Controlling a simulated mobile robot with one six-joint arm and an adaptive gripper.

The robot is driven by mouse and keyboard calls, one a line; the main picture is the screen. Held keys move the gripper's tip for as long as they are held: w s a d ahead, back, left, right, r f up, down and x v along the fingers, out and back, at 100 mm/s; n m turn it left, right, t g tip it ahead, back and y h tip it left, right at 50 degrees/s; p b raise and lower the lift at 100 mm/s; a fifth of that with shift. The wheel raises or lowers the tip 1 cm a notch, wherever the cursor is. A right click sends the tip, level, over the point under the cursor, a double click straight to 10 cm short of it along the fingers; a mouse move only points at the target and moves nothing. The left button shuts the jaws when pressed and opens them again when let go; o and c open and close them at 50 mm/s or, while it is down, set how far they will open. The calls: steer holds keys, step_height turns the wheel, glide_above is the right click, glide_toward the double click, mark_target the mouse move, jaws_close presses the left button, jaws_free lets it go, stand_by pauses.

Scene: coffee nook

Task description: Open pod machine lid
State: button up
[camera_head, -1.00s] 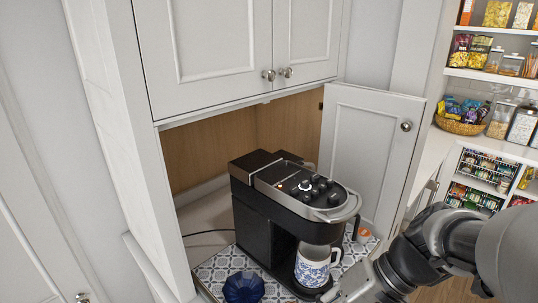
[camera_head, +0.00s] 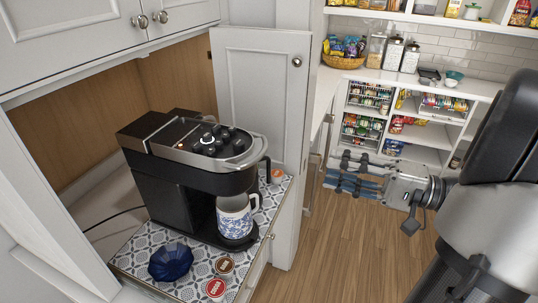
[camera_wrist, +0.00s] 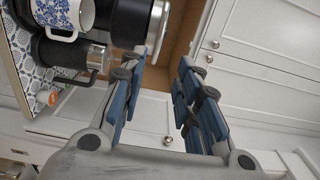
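The pod machine (camera_head: 180,185) is black with a silver top and stands on a patterned mat (camera_head: 128,258). Its lid (camera_head: 215,143) lies flat and looks closed, with a curved silver handle (camera_head: 248,158) at the front. A blue-and-white mug (camera_head: 234,217) stands under the spout. My gripper (camera_head: 338,173) is open and empty, to the right of the machine and clear of the handle. In the wrist view my gripper's blue-padded fingers (camera_wrist: 160,85) are spread apart. The machine's dark front and silver rim (camera_wrist: 158,25) show there, beyond the left finger.
An open cabinet door (camera_head: 258,95) stands behind the machine's right side. A dark blue dish (camera_head: 170,262) and flat round pods (camera_head: 215,287) lie in front. An orange-topped pod (camera_head: 277,175) is at the mat's right. Wooden floor (camera_head: 350,245) lies open below my gripper.

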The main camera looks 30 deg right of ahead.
steer(key=b+x, duration=0.1)
steer(key=x, duration=1.4)
steer(key=shift+c, duration=0.2)
jaws_close()
